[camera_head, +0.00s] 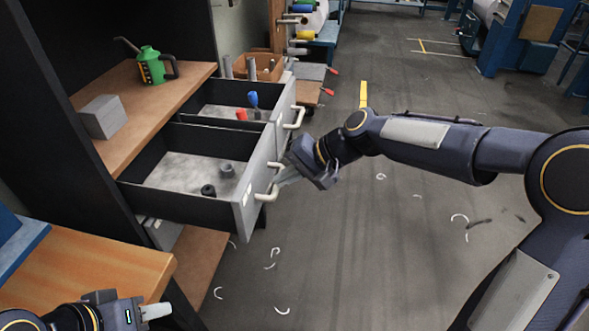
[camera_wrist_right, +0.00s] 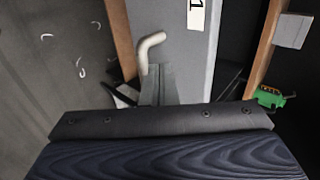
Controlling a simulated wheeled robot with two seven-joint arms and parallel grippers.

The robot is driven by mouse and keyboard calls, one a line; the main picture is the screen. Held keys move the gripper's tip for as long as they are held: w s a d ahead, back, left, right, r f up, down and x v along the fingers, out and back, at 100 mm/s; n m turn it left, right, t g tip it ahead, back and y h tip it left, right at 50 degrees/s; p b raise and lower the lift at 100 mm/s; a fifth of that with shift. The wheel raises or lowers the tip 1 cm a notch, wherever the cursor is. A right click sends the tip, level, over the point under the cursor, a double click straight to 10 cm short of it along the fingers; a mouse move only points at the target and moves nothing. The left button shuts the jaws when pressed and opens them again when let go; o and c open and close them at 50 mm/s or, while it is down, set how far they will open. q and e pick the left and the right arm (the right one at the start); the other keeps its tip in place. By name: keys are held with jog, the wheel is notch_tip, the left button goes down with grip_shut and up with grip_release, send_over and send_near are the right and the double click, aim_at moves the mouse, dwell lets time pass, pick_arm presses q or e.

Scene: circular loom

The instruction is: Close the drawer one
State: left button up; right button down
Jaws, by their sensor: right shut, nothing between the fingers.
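The nearer drawer (camera_head: 200,205) is pulled out, with a grey front and a pale curved handle (camera_head: 268,192). In the right wrist view, a drawer front (camera_wrist_right: 185,50) bears a label "1" (camera_wrist_right: 196,14) and a pale handle (camera_wrist_right: 150,48). My right gripper (camera_head: 284,180) is shut and empty beside the nearer drawer's handle; its fingers also show in the right wrist view (camera_wrist_right: 160,86), close to the handle. Whether they touch it is unclear. My left gripper (camera_head: 157,311) is at the bottom left, over the wooden surface's edge, away from the drawers; its finger gap is not clear.
A second open drawer (camera_head: 205,112) behind holds blue- and red-handled tools (camera_head: 252,100). Black round parts (camera_head: 208,190) lie in the nearer drawer. A green can (camera_head: 152,66) and grey block (camera_head: 102,117) stand on the shelf. The floor right of the drawers is largely open.

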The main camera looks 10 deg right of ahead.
aim_at(258, 190)
jog(key=x, duration=0.5)
jog(key=shift+a, duration=0.35)
jog(key=a, duration=0.2)
jog(key=w+a+p, duration=0.1)
jog(key=a, duration=0.1)
jog(key=w+a+p, duration=0.1)
jog(key=a, duration=0.1)
jog(key=shift+w+a+r, duration=0.1)
jog(key=shift+w+a, duration=0.05)
jog(key=shift+a, duration=0.25)
jog(key=shift+w+a, duration=0.2)
jog(key=shift+a, duration=0.25)
